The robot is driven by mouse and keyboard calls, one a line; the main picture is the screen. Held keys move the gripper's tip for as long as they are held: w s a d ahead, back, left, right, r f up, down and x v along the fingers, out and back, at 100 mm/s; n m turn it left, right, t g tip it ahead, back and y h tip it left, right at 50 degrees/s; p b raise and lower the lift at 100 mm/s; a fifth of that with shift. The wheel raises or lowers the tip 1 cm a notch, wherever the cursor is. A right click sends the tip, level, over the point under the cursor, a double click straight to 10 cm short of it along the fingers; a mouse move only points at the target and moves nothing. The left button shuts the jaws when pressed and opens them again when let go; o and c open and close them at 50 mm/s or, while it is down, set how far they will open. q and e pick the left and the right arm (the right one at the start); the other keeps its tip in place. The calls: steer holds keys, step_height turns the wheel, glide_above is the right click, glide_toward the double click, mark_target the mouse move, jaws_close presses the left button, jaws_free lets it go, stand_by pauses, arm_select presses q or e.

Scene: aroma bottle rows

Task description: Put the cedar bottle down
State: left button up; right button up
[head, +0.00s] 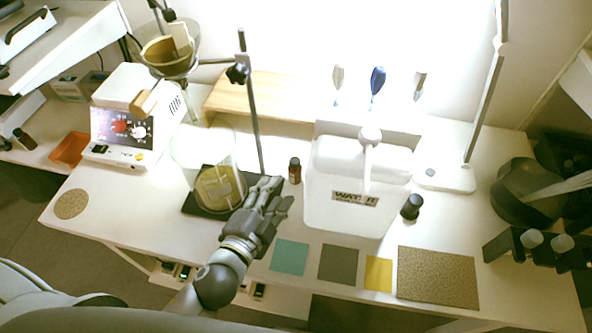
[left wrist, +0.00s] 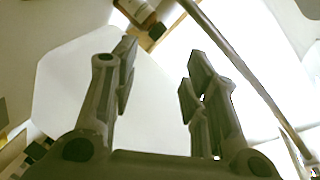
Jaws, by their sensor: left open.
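A small brown bottle (head: 295,170) with a dark cap stands on the white table, left of the water tank. I cannot read its label, so I cannot confirm that it is the cedar one. My left gripper (head: 270,188) is open and empty, just left of and nearer than this bottle. In the left wrist view the open fingers (left wrist: 161,66) have nothing between them. A brown bottle with a pale label (left wrist: 137,12) shows there beyond the fingertips, cut off by the top edge. My right gripper is not in view.
The white water tank (head: 335,210) stands right of the bottle, with a dark-capped container (head: 411,207) beside it. A stand rod (head: 253,120) and a glass vessel (head: 215,180) on a dark base are close on the left. Coloured mats, including a teal one (head: 290,257), line the front edge.

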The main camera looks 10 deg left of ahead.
mark_target(293, 164)
arm_select(q)
steer(key=w+n, duration=0.2)
steer(key=n, duration=0.2)
steer(key=w+f+n+p, duration=0.1)
steer(key=w+n, duration=0.1)
steer(key=n, duration=0.2)
steer(key=w+d+n, duration=0.1)
steer(key=w+n, duration=0.1)
steer(key=n, duration=0.2)
steer(key=shift+w+f, duration=0.15)
steer(key=shift+w, duration=0.2)
steer(key=p+x, duration=0.1)
steer(key=x, duration=0.3)
steer(key=shift+w+d+f, duration=0.1)
steer(key=shift+f, duration=0.1)
steer(key=c, duration=0.9)
steer(key=shift+o, duration=0.2)
steer(key=shift+r, duration=0.1)
